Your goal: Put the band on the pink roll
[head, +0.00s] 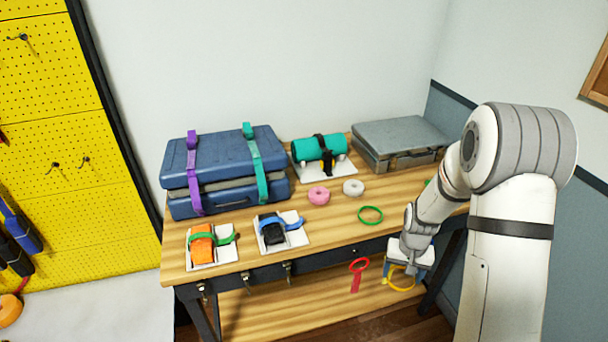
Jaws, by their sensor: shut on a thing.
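The pink roll (319,196) lies on the wooden tabletop near its middle, with no band seen on it. My gripper (401,273) is at the table's front edge on the right, lower right of the pink roll and well apart from it. It is shut on a yellow band (402,289), a loop showing below the gripper. The fingertips are small and partly hidden. A green band (370,215) lies flat on the tabletop, right of the pink roll.
A white roll (353,187) lies right of the pink roll. A strapped blue suitcase (225,165), a teal roll on a stand (318,150) and a grey case (400,140) stand behind. A red strap (357,275) hangs at the front edge. Small stands (212,246) occupy the front left.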

